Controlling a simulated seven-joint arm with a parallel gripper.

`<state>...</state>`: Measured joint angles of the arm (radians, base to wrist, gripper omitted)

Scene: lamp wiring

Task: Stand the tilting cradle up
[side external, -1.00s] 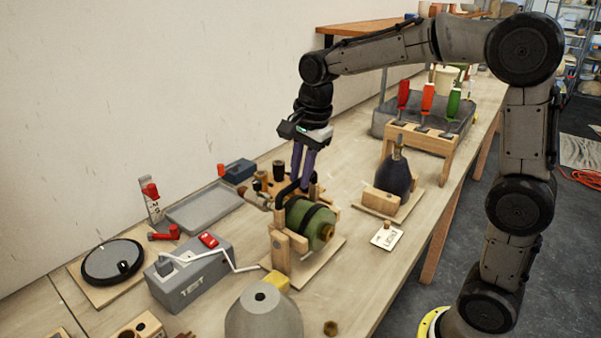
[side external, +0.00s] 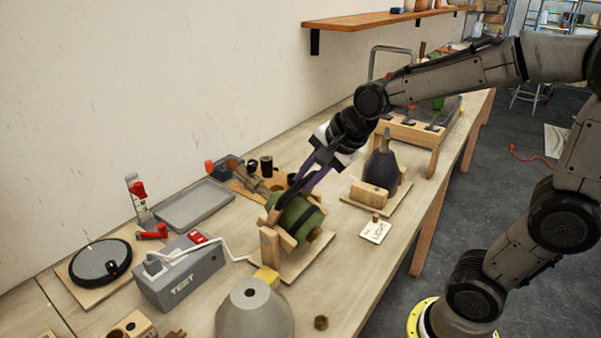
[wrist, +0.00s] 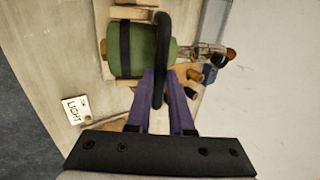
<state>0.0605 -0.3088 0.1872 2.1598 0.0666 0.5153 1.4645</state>
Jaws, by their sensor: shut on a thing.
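The tilting cradle is a wooden frame (side external: 270,252) on a flat wooden base (side external: 312,262). It carries a green lamp body (side external: 290,215) with a black strap (wrist: 125,48). The body leans, its neck (side external: 245,180) pointing up and left and its brass-coloured end low at the right. My gripper (side external: 306,180) is at the top of the cradle, its purple fingers slanting down from the upper right. In the wrist view my gripper (wrist: 160,88) is shut on a black looped handle (wrist: 162,30) beside the green body.
A grey TEST box (side external: 182,272) with a white crank stands left of the cradle. A grey cone (side external: 254,312) is in front. A dark vase (side external: 383,172) on a board and a LIGHT card (side external: 376,230) are at the right. A grey tray (side external: 195,205) lies behind.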

